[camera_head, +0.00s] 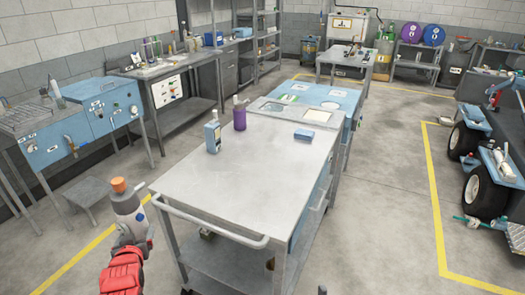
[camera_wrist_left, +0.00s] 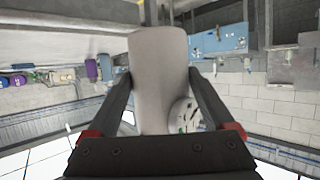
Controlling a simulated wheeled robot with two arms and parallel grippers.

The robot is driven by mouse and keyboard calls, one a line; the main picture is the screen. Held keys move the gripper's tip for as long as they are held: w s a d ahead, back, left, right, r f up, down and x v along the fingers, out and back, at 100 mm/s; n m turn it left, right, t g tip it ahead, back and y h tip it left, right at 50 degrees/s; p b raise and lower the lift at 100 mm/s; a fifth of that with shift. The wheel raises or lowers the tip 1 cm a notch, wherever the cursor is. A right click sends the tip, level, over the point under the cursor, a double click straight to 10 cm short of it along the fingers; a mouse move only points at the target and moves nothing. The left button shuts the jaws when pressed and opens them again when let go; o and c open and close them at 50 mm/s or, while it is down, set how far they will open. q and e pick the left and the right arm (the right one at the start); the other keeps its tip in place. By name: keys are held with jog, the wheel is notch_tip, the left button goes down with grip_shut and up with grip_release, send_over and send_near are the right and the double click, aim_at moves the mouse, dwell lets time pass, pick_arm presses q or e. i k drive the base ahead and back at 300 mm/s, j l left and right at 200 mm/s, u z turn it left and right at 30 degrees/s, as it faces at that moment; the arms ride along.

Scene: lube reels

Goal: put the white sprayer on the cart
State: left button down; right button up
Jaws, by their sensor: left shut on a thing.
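The white sprayer (camera_head: 127,208) has a pale body and an orange top. It is upright in my left gripper (camera_head: 131,238), left of the cart's front corner in the head view. In the left wrist view the sprayer's pale body (camera_wrist_left: 158,75) fills the space between the two dark fingers of my left gripper (camera_wrist_left: 160,95), which is shut on it. The cart (camera_head: 240,182) has a grey metal top, a front push handle and a lower shelf. The sprayer is apart from the cart top. My right gripper is out of view.
On the cart's far part stand a light blue bottle (camera_head: 213,137) and a purple bottle (camera_head: 240,118); a small blue box (camera_head: 303,135) lies to their right. The cart top's near half is clear. The handle (camera_head: 210,226) rims its front edge. A blue workbench (camera_head: 90,112) stands left.

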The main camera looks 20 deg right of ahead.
aim_at(194, 177)
jog(key=i+l, duration=0.4)
jog(key=l, duration=0.15)
jog(key=i+l, duration=0.8)
jog(key=l, duration=0.25)
